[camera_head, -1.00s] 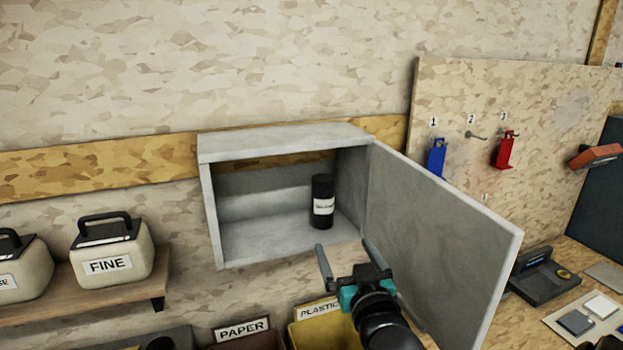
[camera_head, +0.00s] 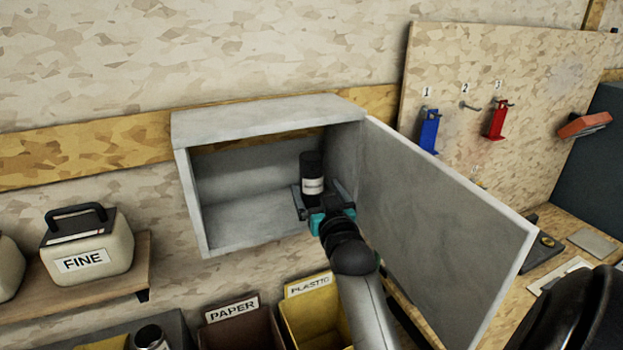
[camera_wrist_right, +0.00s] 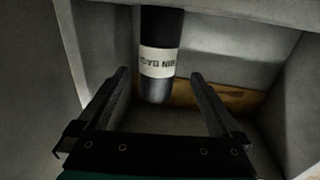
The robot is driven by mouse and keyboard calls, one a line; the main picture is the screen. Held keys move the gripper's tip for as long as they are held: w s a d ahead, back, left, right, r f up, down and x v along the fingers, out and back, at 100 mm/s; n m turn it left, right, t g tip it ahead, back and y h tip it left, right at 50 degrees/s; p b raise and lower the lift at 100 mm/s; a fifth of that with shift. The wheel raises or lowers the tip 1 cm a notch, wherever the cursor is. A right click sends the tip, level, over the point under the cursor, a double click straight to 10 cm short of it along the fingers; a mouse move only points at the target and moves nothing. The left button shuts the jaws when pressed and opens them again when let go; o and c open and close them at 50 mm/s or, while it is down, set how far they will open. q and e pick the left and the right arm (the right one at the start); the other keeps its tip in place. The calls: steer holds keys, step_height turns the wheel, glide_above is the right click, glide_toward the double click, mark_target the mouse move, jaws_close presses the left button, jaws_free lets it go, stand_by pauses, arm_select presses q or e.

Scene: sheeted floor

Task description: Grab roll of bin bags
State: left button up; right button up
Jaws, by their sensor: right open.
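The roll of bin bags (camera_head: 312,166) is a black upright cylinder with a white label, standing inside the open grey wall cabinet (camera_head: 240,118) toward its right side. My right gripper (camera_head: 322,192) is at the cabinet opening, its two fingers spread on either side of the lower part of the roll in the head view. In the right wrist view, the roll (camera_wrist_right: 158,90) shows between and beyond the open fingers (camera_wrist_right: 160,85), with gaps on both sides. The roll's base is hidden behind the gripper in the head view. My left gripper is not in view.
The cabinet door (camera_head: 440,220) stands open close to the right of my arm. Below are a paper bin (camera_head: 240,330) and a yellow plastic bin (camera_head: 308,318). A container labelled FINE (camera_head: 88,250) sits on a shelf at left. Hooks hold blue (camera_head: 429,130) and red (camera_head: 496,119) items.

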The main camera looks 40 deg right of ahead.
mark_target(315, 183)
steer(key=shift+p+x, duration=0.65)
steer(key=shift+x, duration=2.6)
steer(key=shift+s+d, duration=0.1)
jaws_close()
